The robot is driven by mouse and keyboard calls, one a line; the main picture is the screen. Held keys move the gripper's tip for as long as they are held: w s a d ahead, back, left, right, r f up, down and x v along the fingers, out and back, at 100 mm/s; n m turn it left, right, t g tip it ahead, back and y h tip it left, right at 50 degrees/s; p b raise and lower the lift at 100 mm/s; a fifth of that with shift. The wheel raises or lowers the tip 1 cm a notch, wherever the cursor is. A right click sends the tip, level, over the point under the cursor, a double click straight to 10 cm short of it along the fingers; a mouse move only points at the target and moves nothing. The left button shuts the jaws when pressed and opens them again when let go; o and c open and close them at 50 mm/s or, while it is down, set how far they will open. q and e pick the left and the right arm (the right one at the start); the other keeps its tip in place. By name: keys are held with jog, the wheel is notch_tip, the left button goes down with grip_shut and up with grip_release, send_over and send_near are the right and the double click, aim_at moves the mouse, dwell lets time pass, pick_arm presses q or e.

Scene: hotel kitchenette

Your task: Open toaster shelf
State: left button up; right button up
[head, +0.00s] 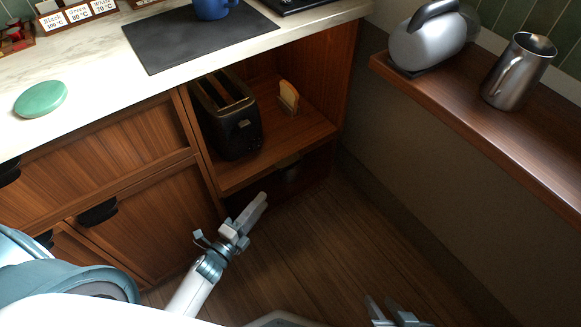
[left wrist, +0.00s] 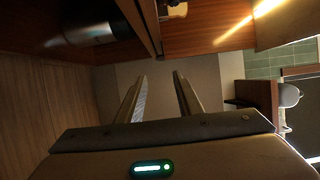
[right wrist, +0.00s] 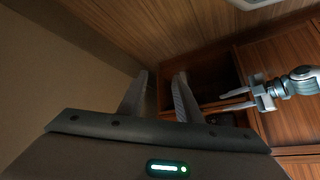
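The wooden toaster shelf (head: 284,145) sits in an open cabinet bay under the counter. Its front edge looks about level with the cabinet front. A black two-slot toaster (head: 236,132) stands on its left part, and a holder with a bread-like slice (head: 288,97) stands to the right. My left gripper (head: 260,204) is in front of and below the shelf's front edge, apart from it. Its fingers are spread and empty in the left wrist view (left wrist: 158,84). My right gripper (head: 388,308) is low at the bottom of the head view, open and empty in the right wrist view (right wrist: 165,80).
Wooden drawers with dark handles (head: 98,212) are left of the bay. A dark lower compartment (head: 290,178) is under the shelf. A wall ledge (head: 440,92) with a kettle (head: 425,45) and a metal jug (head: 518,75) is at right. The floor (head: 320,250) in front is clear.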

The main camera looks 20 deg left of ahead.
aim_at(290, 167)
pick_arm(q)
jog(key=shift+w, duration=0.1)
